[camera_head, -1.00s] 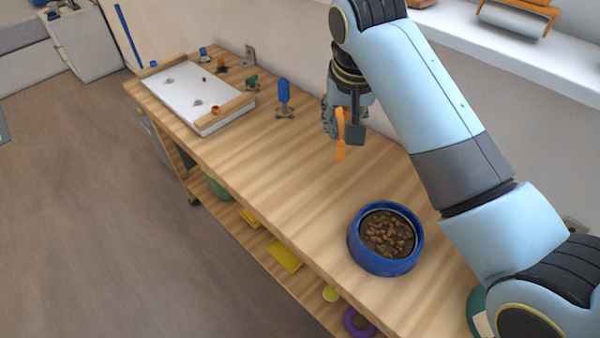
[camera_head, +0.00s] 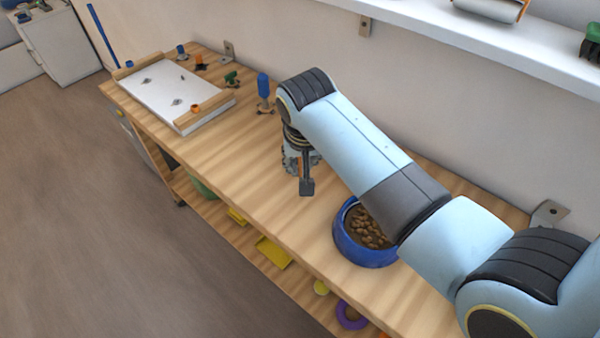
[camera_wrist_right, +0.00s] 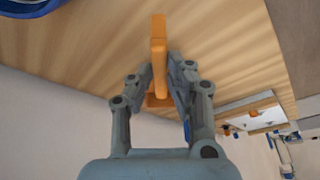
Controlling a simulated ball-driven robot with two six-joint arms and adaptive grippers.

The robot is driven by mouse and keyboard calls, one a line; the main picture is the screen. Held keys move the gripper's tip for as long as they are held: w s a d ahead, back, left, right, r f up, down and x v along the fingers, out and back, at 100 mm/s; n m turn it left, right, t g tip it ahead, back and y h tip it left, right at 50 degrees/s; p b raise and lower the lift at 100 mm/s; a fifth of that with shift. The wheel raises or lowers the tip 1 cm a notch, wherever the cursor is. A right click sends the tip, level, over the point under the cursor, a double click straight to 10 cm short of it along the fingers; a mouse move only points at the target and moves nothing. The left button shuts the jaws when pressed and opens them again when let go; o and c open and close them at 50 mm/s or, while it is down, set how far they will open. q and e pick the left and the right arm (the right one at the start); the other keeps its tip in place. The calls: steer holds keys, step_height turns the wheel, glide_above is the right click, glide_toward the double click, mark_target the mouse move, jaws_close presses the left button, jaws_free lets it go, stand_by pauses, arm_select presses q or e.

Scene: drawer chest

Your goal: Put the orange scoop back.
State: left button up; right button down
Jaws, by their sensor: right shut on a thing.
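My right gripper (camera_head: 300,160) is over the wooden workbench (camera_head: 215,155), left of and behind the blue bowl in the head view. It is shut on the orange scoop (camera_wrist_right: 158,48), which shows in the right wrist view between the two fingers (camera_wrist_right: 160,78). The scoop's narrow part points up in that picture and a wider orange part sits lower, between the fingers. My left gripper is not in view.
The blue bowl (camera_head: 350,252) of brown pellets stands at the bench's front edge, under my forearm. A white board (camera_head: 170,90) and a blue-handled tool (camera_head: 264,88) are at the far left. A white wall shelf (camera_head: 470,45) runs behind. Yellow and purple things lie on the lower shelf.

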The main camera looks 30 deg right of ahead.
steer(key=shift+w+f, duration=0.15)
steer(key=shift+f, duration=1.95)
steer(key=c, duration=1.3)
jaws_free()
steer(key=shift+f, duration=0.1)
steer(key=shift+o, duration=0.2)
steer(key=p+v, duration=0.1)
steer(key=v, duration=1.1)
